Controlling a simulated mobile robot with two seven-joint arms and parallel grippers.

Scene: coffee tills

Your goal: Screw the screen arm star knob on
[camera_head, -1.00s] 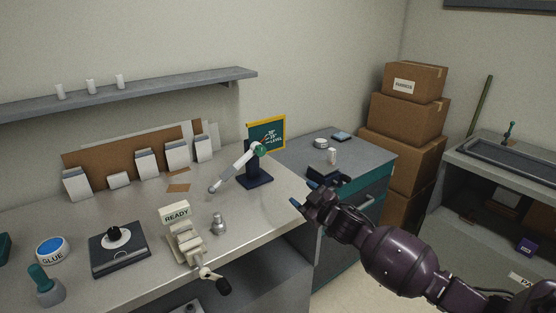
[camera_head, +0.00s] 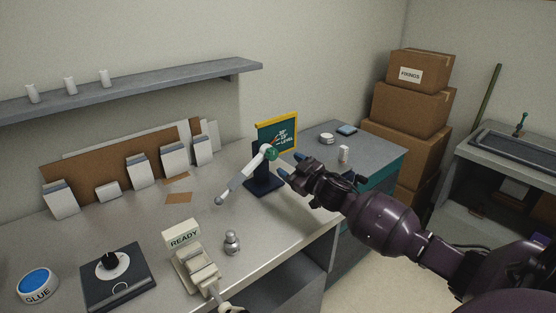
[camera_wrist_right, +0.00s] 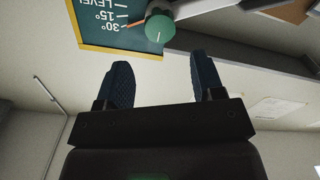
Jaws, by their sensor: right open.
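The round green knob (camera_head: 271,154) sits at the joint of the white screen arm (camera_head: 241,180), in front of the dark stand (camera_head: 264,178). Behind it is a green angle board (camera_head: 280,134) with a yellow edge, marked LEVEL, 15° and 30°. My right gripper (camera_head: 292,167) is open and empty, just right of the knob with its blue fingertips towards it. In the right wrist view the knob (camera_wrist_right: 160,28) lies beyond the gap between the two fingers, apart from them. How far the knob is screwed in cannot be told. My left gripper is not in view.
On the metal counter (camera_head: 285,225) stand a READY-marked press (camera_head: 194,262), a small metal weight (camera_head: 232,243), a black-based scale (camera_head: 118,278) and a GLUE pot (camera_head: 38,284). Boxes (camera_head: 409,108) are stacked beyond.

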